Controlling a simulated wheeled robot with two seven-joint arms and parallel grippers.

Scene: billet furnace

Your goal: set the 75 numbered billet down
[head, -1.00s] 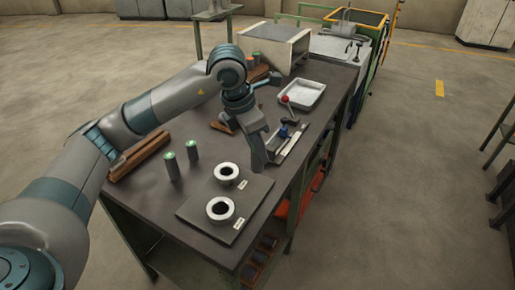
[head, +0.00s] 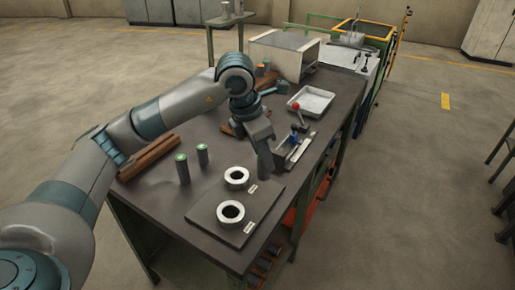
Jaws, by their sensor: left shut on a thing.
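My left gripper (head: 263,149) points down over the dark bench (head: 215,135), shut on a grey cylindrical billet (head: 264,169). The billet hangs upright just beyond the far right corner of a dark plate (head: 206,210). Its number cannot be read, and I cannot tell whether its lower end touches the bench. Two pale ring holders, a far one (head: 237,178) and a near one (head: 231,213), sit on the plate with small labels beside them. Their centres look dark and empty. My right gripper is out of view.
Two green-topped billets (head: 182,169) (head: 202,155) stand left of the plate. A small fixture with a red-knobbed lever (head: 295,106) is close right of my gripper. A metal tray (head: 311,101) and a box-shaped furnace (head: 284,55) are farther back. Brown bars (head: 150,157) lie at left.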

